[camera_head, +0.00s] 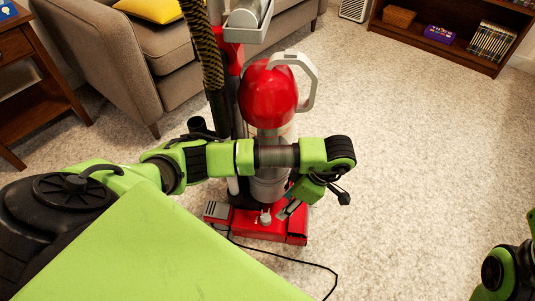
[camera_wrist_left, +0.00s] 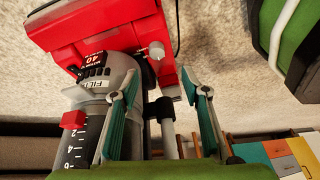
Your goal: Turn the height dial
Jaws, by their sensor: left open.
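A red and grey upright vacuum cleaner (camera_head: 268,92) stands on the carpet, with its red floor head (camera_head: 255,226) at the bottom. A small pale grey knob, seemingly the height dial (camera_head: 265,217), sits on top of the head. The knob also shows in the left wrist view (camera_wrist_left: 156,50), on the red housing near a black label with white markings. My left gripper (camera_wrist_left: 160,95) is open, with nothing between its fingers. The knob lies ahead of the fingertips, apart from them. In the head view, my left gripper (camera_head: 298,203) hangs just right of the knob, beside the vacuum's lower body.
A black cord (camera_head: 285,257) lies on the carpet before the vacuum head. A beige sofa (camera_head: 150,60) and a wooden side table (camera_head: 30,85) stand at the left. A dark bookshelf (camera_head: 450,35) is at the back right.

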